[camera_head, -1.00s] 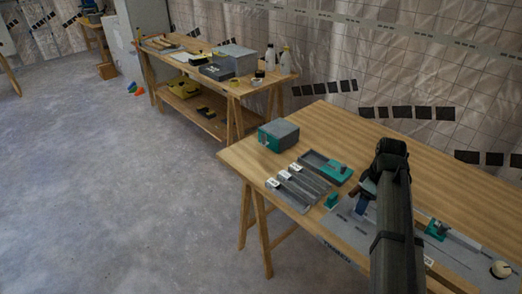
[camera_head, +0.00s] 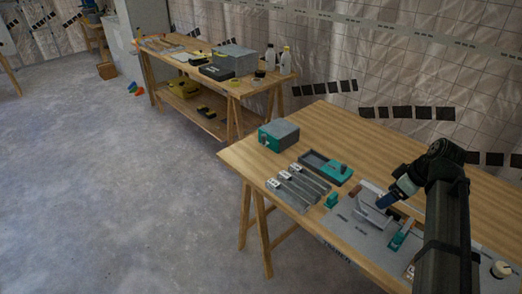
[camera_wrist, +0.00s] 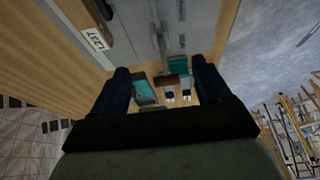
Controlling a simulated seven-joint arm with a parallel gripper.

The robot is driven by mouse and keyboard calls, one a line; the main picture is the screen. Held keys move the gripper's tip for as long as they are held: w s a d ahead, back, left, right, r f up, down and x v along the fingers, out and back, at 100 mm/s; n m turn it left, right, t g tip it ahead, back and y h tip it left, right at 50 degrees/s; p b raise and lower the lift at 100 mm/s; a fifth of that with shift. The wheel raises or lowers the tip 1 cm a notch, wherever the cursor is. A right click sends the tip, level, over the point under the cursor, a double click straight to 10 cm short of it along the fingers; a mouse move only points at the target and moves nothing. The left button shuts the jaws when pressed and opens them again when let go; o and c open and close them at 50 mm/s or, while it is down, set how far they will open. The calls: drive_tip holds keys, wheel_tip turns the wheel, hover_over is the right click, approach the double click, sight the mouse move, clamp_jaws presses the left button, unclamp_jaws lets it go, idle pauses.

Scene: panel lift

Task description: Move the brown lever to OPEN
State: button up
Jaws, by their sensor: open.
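A grey panel (camera_head: 343,225) lies on the front part of the near table. I cannot read the OPEN marking.
A teal block (camera_head: 332,200), a teal-ended tray (camera_head: 335,172) and several grey strips (camera_head: 300,183) lie left of the panel. A grey and teal box (camera_head: 279,134) stands behind them. A teal slider (camera_head: 402,236) and a white knob (camera_head: 499,269) are to the right.

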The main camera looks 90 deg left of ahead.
drive_tip(key=v, duration=0.6)
drive_tip(key=s+a+m+g+y, duration=0.1)
drive_tip(key=s+a, duration=0.4)
drive_tip(key=s, duration=0.8)
drive_tip(key=s+a+m+g, duration=0.3)
drive_tip(key=s+a+g, duration=0.2)
drive_tip(key=s, duration=0.8)
drive_tip(key=s+a+f+m+g+y, duration=0.1)
drive_tip(key=s+a, duration=0.4)
drive_tip(key=s, duration=0.8)
drive_tip(key=shift+s+a+m+g+y, duration=0.15)
drive_tip(key=shift+m+g+y, duration=0.25)
drive_tip(key=shift+g, duration=0.7)
drive_tip(key=shift+f, duration=0.1)
